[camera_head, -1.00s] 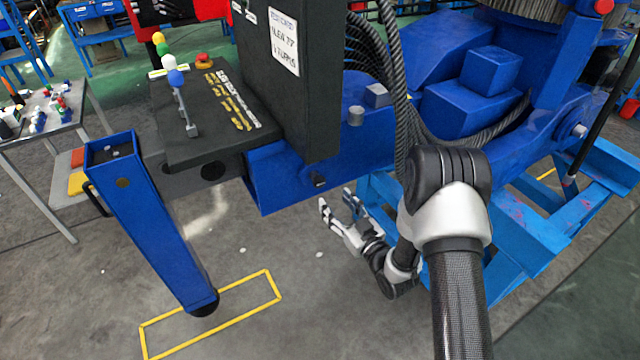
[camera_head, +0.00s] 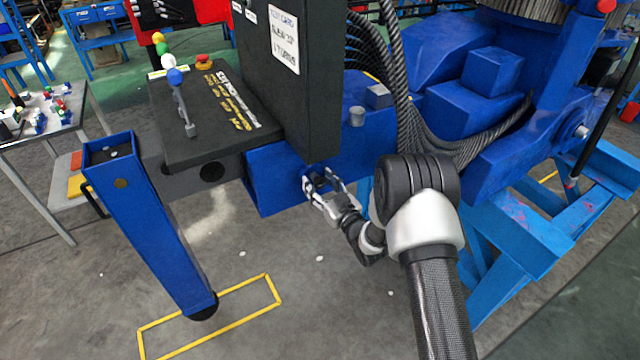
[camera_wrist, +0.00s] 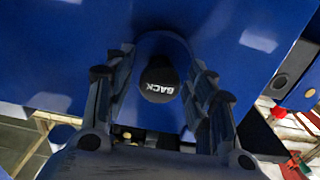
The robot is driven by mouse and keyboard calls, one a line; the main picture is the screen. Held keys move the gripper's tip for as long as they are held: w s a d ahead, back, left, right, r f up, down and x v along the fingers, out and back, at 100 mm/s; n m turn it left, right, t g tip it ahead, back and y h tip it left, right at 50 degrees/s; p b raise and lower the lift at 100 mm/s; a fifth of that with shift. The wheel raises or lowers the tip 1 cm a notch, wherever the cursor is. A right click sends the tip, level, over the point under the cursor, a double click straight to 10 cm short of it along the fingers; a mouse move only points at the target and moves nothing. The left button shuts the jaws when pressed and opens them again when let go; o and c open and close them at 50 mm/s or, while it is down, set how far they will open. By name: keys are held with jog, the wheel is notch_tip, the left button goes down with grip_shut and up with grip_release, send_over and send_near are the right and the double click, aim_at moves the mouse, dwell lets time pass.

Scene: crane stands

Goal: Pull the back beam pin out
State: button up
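The back beam pin (camera_wrist: 158,80) is a black round knob with the word BACK on it, seen upside down in the wrist view. It sits in the side of the blue beam (camera_wrist: 75,40). In the head view the blue beam (camera_head: 275,185) is at the centre, and my gripper (camera_head: 322,185) is up against its side, largely covering the pin. In the wrist view my gripper (camera_wrist: 160,95) is open, with one finger on each side of the knob. Gaps show between the fingers and the knob.
A blue outrigger leg (camera_head: 150,225) stands at the left, over a yellow floor outline (camera_head: 245,290). A black cabinet (camera_head: 290,90) and a lever panel (camera_head: 210,115) are above the beam. A light-blue stand (camera_head: 520,235) is at the right. The floor below the beam is clear.

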aim_at(321, 185)
grip_shut()
dwell(0.4)
jog(key=v, duration=0.4)
jog(key=shift+s+d, duration=0.2)
jog(key=shift+s+f, duration=0.1)
jog(key=shift+f, duration=0.05)
jog(key=shift+c, duration=1.4)
grip_release()
jog(key=shift+s+d, duration=0.1)
jog(key=shift+o, duration=0.7)
jog(key=o, duration=0.3)
